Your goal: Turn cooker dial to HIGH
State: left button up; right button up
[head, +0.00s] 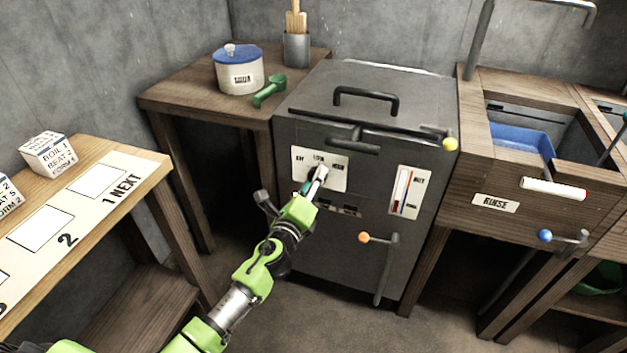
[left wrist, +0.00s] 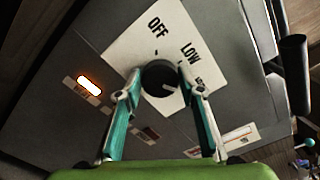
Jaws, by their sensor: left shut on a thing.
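The cooker (head: 330,120) is a dark grey box with a white dial plate (head: 305,156) marked OFF, LOW and HIGH. My left gripper (head: 320,174) reaches the plate and hides most of the dial in the head view. In the left wrist view, the dial (left wrist: 158,74) is a round black knob on the plate (left wrist: 130,48). My left gripper (left wrist: 165,84) is shut on it, one finger on each side. A white mark on the knob points right and slightly down, roughly towards the partly hidden HIGH label. My right gripper is not in view.
A small lamp (left wrist: 88,85) glows orange on the cooker. A gauge (head: 406,192) and an orange-knobbed lever (head: 378,238) are to the right of the dial. A pot (head: 238,76) and green scoop (head: 269,92) stand on the table (head: 185,98) behind left. The RINSE sink (head: 478,150) is right.

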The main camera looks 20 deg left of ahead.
pick_arm(q)
jog(key=shift+f, duration=0.1)
jog(key=o, duration=1.1)
jog(key=shift+s, duration=0.1)
jog(key=s, duration=1.1)
jog(key=shift+s+a, duration=0.2)
jog(key=shift+s, duration=0.2)
